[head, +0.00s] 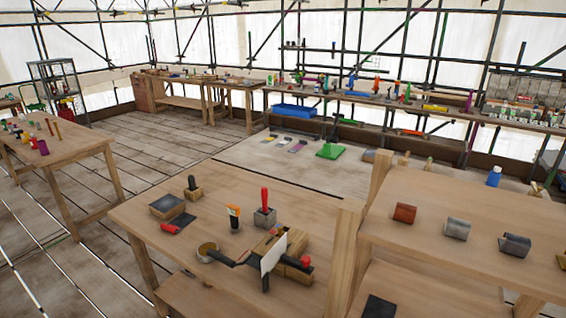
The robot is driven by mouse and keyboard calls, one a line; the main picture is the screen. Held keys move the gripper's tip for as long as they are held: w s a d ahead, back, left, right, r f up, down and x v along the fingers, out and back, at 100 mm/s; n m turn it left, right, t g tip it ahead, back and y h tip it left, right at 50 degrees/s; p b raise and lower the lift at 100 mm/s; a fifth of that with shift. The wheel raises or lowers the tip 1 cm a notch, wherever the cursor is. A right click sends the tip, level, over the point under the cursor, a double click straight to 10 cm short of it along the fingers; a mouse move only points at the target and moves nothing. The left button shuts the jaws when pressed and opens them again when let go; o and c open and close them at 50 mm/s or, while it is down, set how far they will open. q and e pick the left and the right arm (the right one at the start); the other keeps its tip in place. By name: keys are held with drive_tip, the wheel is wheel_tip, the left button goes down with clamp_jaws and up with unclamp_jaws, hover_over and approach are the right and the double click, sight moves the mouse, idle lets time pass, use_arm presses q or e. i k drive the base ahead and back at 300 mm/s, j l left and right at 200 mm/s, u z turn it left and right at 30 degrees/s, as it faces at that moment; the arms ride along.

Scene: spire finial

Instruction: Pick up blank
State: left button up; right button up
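I cannot tell for sure which piece is the blank. A thin pale sheet (273,254) stands upright at a wooden block fixture (291,243) on the near workbench. A dark flat plate (182,220) lies at the bench's left, next to a grey-topped block (166,206). Another dark flat square (380,308) lies on a lower surface at the bottom. Neither of my grippers shows in the head view.
The near workbench (135,212) also bears a red-handled tool (264,197), a round tin (207,251) and black tools. A raised wooden shelf (430,252) at right holds several curved pieces, including a red-brown one (405,213). Plank floor is open at left.

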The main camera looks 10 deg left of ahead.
sight(179, 221)
drive_tip(key=u, duration=1.35)
drive_tip(key=i+j+z, duration=0.2)
drive_tip(key=z, duration=0.3)
drive_tip(key=i+j+z, duration=0.15)
drive_tip(key=j+z, duration=0.3)
drive_tip(key=i+j+z, duration=0.15)
drive_tip(key=j, duration=0.35)
drive_tip(key=j+z, duration=0.2)
drive_tip(key=j, duration=0.3)
drive_tip(key=i+j, duration=0.1)
drive_tip(key=j, duration=0.65)
drive_tip(key=i+j, duration=0.15)
drive_tip(key=j, duration=0.2)
drive_tip(key=z, duration=0.05)
